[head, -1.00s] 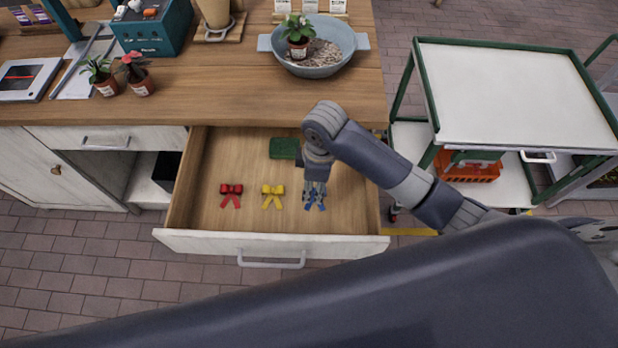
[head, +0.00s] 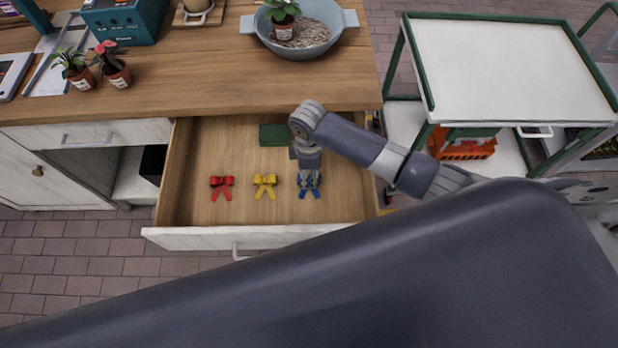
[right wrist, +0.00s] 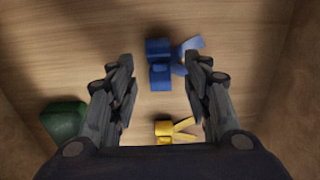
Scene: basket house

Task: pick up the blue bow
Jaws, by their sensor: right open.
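The blue bow (head: 309,194) lies on the floor of the open drawer (head: 245,212), at the right of a row of bows. My right gripper (head: 309,181) is inside the drawer directly over it and hides part of it in the head view. In the right wrist view the blue bow (right wrist: 161,64) shows between and just beyond the fingertips of the open right gripper (right wrist: 163,72). No finger is seen closed on it. My left gripper is not in view.
A yellow bow (head: 264,186) and a red bow (head: 221,187) lie to the left in the drawer. A green object (head: 275,135) sits at its back. The wooden counter (head: 200,85) is behind; a white-topped cart (head: 510,65) stands to the right.

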